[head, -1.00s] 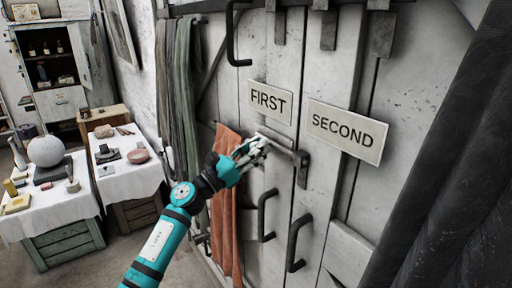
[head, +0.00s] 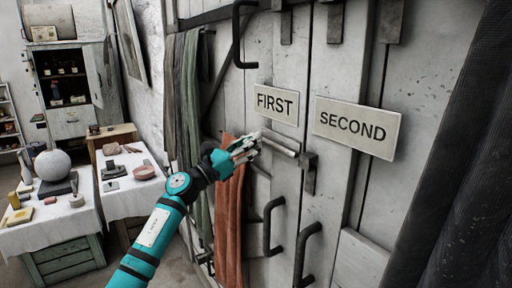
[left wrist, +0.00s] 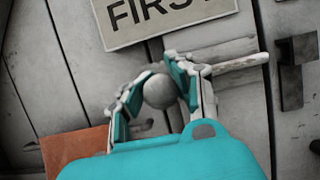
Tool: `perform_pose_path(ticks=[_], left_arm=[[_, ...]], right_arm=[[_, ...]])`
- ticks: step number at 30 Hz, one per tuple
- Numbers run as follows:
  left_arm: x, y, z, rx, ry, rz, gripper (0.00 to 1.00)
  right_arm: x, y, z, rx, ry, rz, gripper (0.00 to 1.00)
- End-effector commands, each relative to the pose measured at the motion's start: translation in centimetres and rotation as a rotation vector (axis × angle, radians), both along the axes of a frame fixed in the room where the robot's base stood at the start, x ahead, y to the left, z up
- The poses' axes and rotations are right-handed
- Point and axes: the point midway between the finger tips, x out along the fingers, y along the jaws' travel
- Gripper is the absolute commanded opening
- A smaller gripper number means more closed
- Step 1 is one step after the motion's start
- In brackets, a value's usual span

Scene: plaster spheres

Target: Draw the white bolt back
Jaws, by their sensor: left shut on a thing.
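The white bolt (head: 283,147) is a pale bar lying across the grey double doors, below the sign marked FIRST (head: 277,104). My left gripper (head: 248,148) is at the bolt's left end. In the left wrist view the gripper (left wrist: 160,92) has its two fingers on either side of a round grey knob, shut on it. The bolt (left wrist: 240,65) runs right from behind the fingers there, and its free end stops just short of the dark bracket (left wrist: 290,75). The bracket (head: 309,172) is on the right door leaf. My right gripper is not in view.
A sign marked SECOND (head: 356,127) is on the right. Two dark pull handles (head: 273,226) (head: 305,255) are below the bolt. An orange cloth (head: 230,220) hangs close under my gripper, and a dark curtain (head: 455,170) hangs at far right. Tables (head: 45,232) stand at left.

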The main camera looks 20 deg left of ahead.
Motion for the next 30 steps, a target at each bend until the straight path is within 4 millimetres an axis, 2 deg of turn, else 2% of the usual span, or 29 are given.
perform_pose_path(ticks=[1,2,3,10,21,26,30], left_arm=[[0.1,0.4,-0.9,0.008,0.013,0.008,0.0],[0.1,0.4,-0.9,0.008,0.014,0.007,0.0],[0.1,0.4,-0.9,0.008,0.014,0.007,0.22],[0.1,0.3,-0.7,0.006,0.009,0.006,0.52],[-0.4,0.5,-0.8,0.005,0.006,0.003,0.52],[-2.3,2.1,-1.8,0.007,0.008,0.004,0.52],[-4.6,3.9,-3.0,0.006,0.01,0.006,0.52]], right_arm=[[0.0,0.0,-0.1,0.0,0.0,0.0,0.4],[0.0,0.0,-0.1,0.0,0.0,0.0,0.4],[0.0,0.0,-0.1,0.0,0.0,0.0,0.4],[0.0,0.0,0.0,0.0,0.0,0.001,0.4],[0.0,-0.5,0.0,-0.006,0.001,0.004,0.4],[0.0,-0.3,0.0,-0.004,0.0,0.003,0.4],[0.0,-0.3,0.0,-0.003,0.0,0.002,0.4]])
